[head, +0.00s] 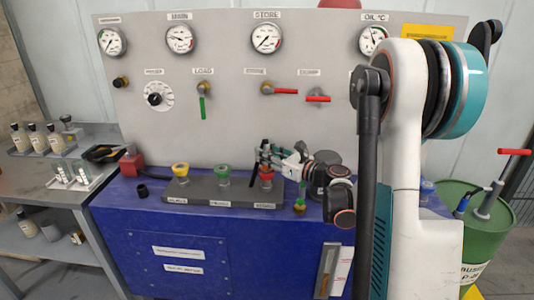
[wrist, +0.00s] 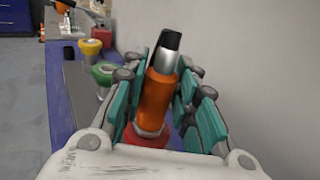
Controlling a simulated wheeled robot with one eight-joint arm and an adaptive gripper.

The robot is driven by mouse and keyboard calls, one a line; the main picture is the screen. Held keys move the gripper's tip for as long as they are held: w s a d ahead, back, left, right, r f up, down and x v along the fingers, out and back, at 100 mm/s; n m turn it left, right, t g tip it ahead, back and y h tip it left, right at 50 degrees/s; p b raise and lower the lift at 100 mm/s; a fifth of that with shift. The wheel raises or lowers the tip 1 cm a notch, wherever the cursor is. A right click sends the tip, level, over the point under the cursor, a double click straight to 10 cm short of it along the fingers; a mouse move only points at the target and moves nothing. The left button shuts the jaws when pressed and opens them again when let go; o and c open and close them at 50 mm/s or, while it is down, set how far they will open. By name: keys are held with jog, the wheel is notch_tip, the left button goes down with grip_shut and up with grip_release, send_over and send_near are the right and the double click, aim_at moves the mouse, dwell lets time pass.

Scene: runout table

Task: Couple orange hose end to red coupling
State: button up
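The orange hose end (wrist: 157,98) stands between the teal-padded fingers of my gripper (wrist: 162,90) in the wrist view, with a silver collar and black tip at its far end. The pads lie close along both sides and appear to hold it. Its silver ring is at the red coupling (wrist: 144,140), partly hidden by my gripper; whether it is fully seated cannot be told. In the head view, the red coupling (head: 266,178) is the rightmost on the grey block, and my gripper (head: 268,160) is just above it.
Yellow (head: 180,170) and green (head: 222,174) couplings stand left on the grey block (head: 205,192), atop the blue cabinet (head: 130,215). The gauge panel (head: 225,95) rises behind. A red box (head: 132,164) and black cap (head: 143,191) sit at the left.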

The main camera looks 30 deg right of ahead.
jog(key=o, duration=0.3)
jog(key=v, duration=1.2)
dwell(0.8)
